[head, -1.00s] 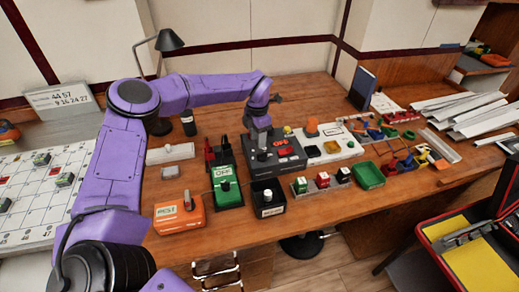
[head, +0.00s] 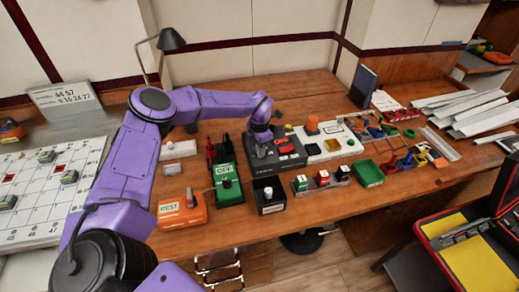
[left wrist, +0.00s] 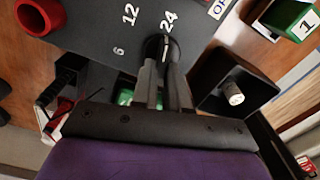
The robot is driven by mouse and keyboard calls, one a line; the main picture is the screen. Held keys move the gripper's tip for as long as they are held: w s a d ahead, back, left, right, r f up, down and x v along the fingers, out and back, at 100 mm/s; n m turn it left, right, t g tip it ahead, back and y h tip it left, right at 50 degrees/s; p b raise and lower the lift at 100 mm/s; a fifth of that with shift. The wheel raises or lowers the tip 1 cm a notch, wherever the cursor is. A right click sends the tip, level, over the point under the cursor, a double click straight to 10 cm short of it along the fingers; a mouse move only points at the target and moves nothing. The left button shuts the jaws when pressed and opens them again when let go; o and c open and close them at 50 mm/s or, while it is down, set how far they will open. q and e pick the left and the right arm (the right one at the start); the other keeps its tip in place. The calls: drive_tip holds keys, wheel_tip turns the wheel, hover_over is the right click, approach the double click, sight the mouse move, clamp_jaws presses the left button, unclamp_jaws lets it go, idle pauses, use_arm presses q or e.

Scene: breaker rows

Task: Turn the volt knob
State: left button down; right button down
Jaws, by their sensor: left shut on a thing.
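The dark control box (head: 262,175) stands on the wooden desk, with red parts on its top. In the left wrist view its dark face (left wrist: 95,30) carries the white marks 6, 12 and 24. The round black volt knob (left wrist: 160,43) sits beside the 24 mark, and its light pointer line lies close to that mark. My left gripper (left wrist: 167,62) comes down over the box and is shut on the knob; its fingers partly hide it. In the head view the gripper (head: 261,141) covers the knob. My right gripper is not in view.
A green OFF box (head: 228,190), an orange TEST box (head: 181,212) and a black box with a pale knob (head: 269,197) stand close by. The desk's back left is mostly clear.

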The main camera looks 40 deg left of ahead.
use_arm(q)
drive_tip(key=shift+d+f+n+b, duration=0.1)
drive_tip(key=shift+f+n+b, duration=0.1)
drive_tip(key=shift+n+b, duration=0.5)
drive_tip(key=n+b, duration=0.3)
drive_tip(key=shift+d, duration=0.2)
drive_tip(key=n+b, duration=0.3)
drive_tip(key=n, duration=0.1)
drive_tip(key=shift+d+b, duration=0.2)
drive_tip(key=shift+b, duration=0.1)
drive_tip(key=n+b, duration=0.3)
drive_tip(key=shift+w+d+n, duration=0.1)
drive_tip(key=shift+d+n, duration=0.1)
drive_tip(key=shift+n, duration=0.1)
drive_tip(key=n+b, duration=0.4)
drive_tip(key=shift+w+d, duration=0.2)
drive_tip(key=shift+w+r+n+b, duration=0.15)
drive_tip(key=shift+n+b, duration=1.3)
drive_tip(key=shift+n, duration=0.35)
